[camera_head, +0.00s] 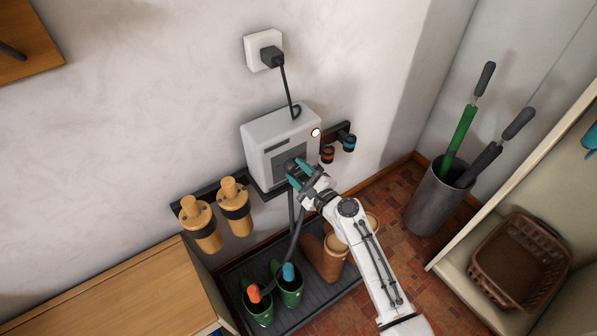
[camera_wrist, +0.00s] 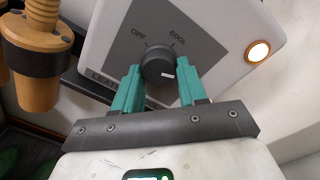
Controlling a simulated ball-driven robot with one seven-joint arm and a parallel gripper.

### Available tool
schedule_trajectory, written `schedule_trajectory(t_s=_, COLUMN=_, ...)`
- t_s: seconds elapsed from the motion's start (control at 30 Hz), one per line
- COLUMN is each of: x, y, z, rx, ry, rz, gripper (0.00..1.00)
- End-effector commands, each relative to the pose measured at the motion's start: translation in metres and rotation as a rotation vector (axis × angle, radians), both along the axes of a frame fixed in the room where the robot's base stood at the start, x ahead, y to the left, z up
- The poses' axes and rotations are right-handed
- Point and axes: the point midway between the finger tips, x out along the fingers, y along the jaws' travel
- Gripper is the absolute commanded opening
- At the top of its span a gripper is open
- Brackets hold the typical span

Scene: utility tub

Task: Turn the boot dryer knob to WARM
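The boot dryer (camera_head: 268,137) is a white box on the wall. In the wrist view its front panel (camera_wrist: 215,42) shows OFF at upper left of the knob, COOL at upper right, and part of LEATHER at lower left. No WARM label shows; the lower right is behind my gripper. The round black knob (camera_wrist: 157,62) carries a white mark at the lower right of its face. My gripper (camera_wrist: 158,78) has its teal fingers on either side of the knob, seemingly touching it. In the head view my gripper (camera_head: 296,168) is at the dryer's lower front and hides the knob.
A lit round lamp (camera_wrist: 258,50) is on the panel's right. Green boots (camera_head: 289,288) and a brown boot (camera_head: 327,258) stand on the dark tray below. An umbrella bin (camera_head: 433,200) stands right.

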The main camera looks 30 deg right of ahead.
Motion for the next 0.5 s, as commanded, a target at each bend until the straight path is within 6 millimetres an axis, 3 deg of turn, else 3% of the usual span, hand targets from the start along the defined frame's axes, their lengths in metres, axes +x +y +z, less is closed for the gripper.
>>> schedule_trajectory(t_s=0.23, x=-0.0004, y=-0.0002, z=-0.0008, rx=0.0, ry=0.001, rz=0.0, gripper=0.65)
schedule_trajectory(t_s=0.5, x=-0.0014, y=0.0002, z=-0.0002, rx=-0.001, ry=0.0, rz=0.0, gripper=0.66)
